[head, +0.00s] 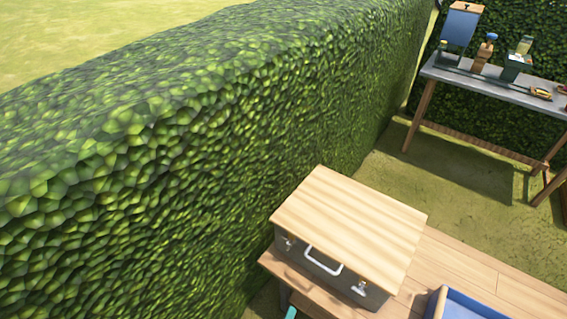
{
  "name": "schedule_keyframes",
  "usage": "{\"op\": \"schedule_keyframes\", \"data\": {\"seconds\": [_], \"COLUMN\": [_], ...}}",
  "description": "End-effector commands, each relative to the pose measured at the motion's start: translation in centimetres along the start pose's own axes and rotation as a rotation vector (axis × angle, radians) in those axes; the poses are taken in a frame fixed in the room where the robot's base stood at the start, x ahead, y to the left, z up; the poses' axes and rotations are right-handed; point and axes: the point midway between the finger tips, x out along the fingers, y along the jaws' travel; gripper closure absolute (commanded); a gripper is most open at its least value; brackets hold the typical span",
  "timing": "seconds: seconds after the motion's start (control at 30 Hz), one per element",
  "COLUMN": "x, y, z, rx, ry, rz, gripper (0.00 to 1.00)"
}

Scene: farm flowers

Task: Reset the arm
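My gripper and arm do not show in the head view. The task names no other object. Whether the gripper holds anything cannot be seen.
A tall green hedge (190,130) fills the left and middle. A box with a wooden lid (350,225) and white handle stands on a wooden table (460,268), beside a blue container (465,307). A grey-topped workbench (455,76) with several items stands behind, with open grass (440,190) between.

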Motion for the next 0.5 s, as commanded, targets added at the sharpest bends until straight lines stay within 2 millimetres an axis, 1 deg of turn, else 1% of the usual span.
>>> {"op": "schedule_keyframes", "data": {"seconds": [0.03,0.1,0.17,0.23,0.37,0.5], "x": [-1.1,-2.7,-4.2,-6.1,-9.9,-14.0], "y": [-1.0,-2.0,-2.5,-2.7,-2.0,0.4], "z": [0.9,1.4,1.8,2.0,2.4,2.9], "rx": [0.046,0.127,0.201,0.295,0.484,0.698], "ry": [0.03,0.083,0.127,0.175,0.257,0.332], "rz": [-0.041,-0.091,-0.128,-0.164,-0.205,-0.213], "gripper": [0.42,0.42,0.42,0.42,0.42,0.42]}}
